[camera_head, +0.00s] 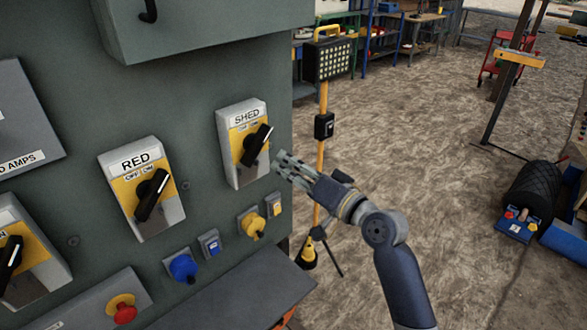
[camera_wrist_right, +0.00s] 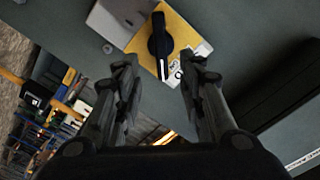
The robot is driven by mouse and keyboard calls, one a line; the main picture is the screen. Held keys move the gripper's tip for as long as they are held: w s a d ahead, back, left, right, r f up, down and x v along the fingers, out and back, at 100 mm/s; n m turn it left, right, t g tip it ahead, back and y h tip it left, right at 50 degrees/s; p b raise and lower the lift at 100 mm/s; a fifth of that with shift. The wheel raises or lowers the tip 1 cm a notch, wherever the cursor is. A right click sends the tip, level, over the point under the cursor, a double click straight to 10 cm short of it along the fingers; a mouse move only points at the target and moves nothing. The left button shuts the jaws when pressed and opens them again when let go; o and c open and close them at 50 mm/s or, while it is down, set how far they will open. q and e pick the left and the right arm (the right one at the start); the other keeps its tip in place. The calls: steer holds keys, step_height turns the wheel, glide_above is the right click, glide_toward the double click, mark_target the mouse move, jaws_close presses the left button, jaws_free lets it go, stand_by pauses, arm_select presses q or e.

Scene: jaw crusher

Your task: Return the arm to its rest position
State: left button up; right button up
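My right gripper (camera_head: 283,165) is at the right edge of the grey-green control panel (camera_head: 200,95) in the head view, close to the SHED switch (camera_head: 243,143). In the right wrist view its two fingers (camera_wrist_right: 157,80) are spread apart with nothing between them. A black rotary knob on a yellow plate (camera_wrist_right: 160,45) shows beyond the fingertips there. The gripper looks apart from the knob, though the exact gap is hard to tell. The SHED knob (camera_head: 257,145) is tilted to the upper right. My left gripper is in neither view.
The RED switch (camera_head: 142,188), a blue button (camera_head: 183,268), a yellow knob (camera_head: 253,224) and a red button (camera_head: 123,309) sit on the panel. A work-light stand (camera_head: 323,125) rises behind my right gripper. Open dirt ground (camera_head: 420,125) lies to the right.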

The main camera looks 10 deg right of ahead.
steer(key=shift+s+d, duration=0.15)
steer(key=shift+s, duration=0.05)
